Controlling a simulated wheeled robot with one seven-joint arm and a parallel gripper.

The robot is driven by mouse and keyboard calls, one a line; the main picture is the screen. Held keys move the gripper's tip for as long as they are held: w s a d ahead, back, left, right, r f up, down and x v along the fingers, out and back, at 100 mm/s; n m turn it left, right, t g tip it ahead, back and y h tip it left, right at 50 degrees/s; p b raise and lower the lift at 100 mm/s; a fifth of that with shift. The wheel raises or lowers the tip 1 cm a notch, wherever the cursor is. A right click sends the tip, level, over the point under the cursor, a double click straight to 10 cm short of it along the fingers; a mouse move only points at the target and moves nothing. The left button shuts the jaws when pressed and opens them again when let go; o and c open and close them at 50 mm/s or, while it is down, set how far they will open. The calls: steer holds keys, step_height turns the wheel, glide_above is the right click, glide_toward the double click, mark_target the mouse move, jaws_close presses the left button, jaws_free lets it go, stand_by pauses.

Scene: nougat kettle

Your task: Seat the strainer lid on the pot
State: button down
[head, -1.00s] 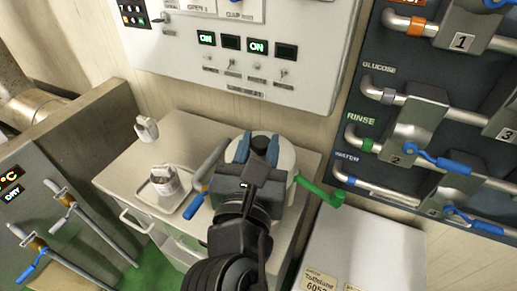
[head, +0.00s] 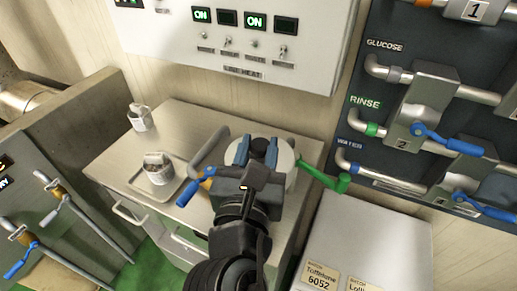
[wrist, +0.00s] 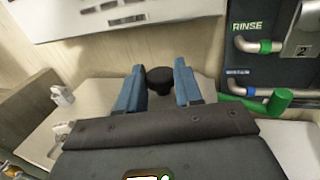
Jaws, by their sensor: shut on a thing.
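My gripper (head: 258,150) is over the cart top, its blue fingers shut on a black knob, which I take to be the strainer lid's. The knob (wrist: 160,80) shows between the fingertips in the wrist view. A pale round top (head: 286,158) shows around the fingers in the head view; I cannot tell whether it is lid or pot rim. A green handle (head: 325,178) sticks out to its right. My gripper hides most of the pot and the contact between lid and pot.
A blue-tipped lever (head: 190,192) lies close to my gripper's left. A pipe panel (head: 420,110) with valves rises at right, beside a pale box top (head: 370,235).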

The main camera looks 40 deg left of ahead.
steer(key=shift+f+b, duration=0.8)
steer(key=shift+f, duration=1.3)
steer(key=shift+f+p, duration=0.2)
steer(key=shift+p, duration=0.35)
steer(key=shift+f, duration=1.35)
stand_by(2.8)
steer(key=shift+c, duration=0.9)
jaws_free()
